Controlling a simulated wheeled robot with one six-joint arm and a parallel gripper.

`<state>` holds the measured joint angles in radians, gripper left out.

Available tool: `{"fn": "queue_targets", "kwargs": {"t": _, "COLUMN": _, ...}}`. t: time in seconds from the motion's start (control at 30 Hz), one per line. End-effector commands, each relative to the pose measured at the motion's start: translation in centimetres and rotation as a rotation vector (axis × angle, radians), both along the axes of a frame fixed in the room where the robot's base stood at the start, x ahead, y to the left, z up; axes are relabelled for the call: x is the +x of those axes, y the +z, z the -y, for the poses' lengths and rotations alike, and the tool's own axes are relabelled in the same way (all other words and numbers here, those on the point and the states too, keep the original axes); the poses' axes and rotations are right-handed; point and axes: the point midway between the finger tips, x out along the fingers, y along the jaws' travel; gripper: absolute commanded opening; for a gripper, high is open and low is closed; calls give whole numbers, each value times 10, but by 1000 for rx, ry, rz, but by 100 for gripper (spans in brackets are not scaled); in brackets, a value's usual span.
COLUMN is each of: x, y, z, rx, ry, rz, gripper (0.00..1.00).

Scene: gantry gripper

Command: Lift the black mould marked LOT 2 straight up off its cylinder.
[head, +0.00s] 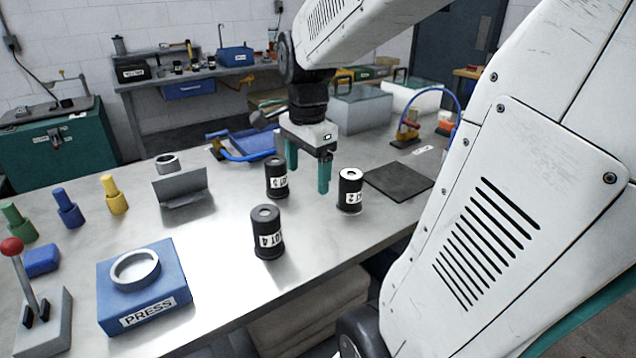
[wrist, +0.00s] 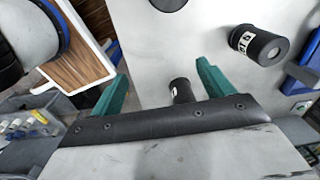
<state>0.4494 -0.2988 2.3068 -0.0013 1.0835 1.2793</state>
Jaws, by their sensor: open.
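Three black moulds stand upright on the metal table. The right one (head: 350,194) has a bright top and a white label that seems to read LOT 2, though the lettering is small and turned. My gripper (head: 307,180) is open and empty, fingers pointing down, to the left of that mould and apart from it. Its teal fingers also show in the wrist view (wrist: 162,70). There, one black mould (wrist: 180,90) appears between the fingers, partly hidden by the gripper body; I cannot tell which mould it is.
Another mould (head: 276,178) stands just left of my gripper, and a third (head: 267,238) stands nearer the front edge. A dark flat mat (head: 398,181) lies right of the LOT 2 mould. A blue press block (head: 150,295) and a grey bracket (head: 182,188) are at the left.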

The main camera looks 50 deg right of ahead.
Motion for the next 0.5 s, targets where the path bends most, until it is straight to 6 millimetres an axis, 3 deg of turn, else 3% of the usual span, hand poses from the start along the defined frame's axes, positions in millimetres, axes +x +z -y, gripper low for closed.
{"fn": "queue_targets", "kwargs": {"t": 0.03, "x": 8, "y": -9, "z": 29, "rx": 13, "ry": -210, "rz": -12, "gripper": 80}}
{"fn": "queue_targets", "kwargs": {"t": 0.2, "x": 19, "y": -34, "z": 108, "rx": 37, "ry": -844, "rz": -21, "gripper": 80}}
{"fn": "queue_targets", "kwargs": {"t": 0.33, "x": 19, "y": -49, "z": 146, "rx": 44, "ry": -1144, "rz": -22, "gripper": 80}}
{"fn": "queue_targets", "kwargs": {"t": 0.5, "x": 16, "y": -60, "z": 168, "rx": 49, "ry": -1321, "rz": -23, "gripper": 80}}
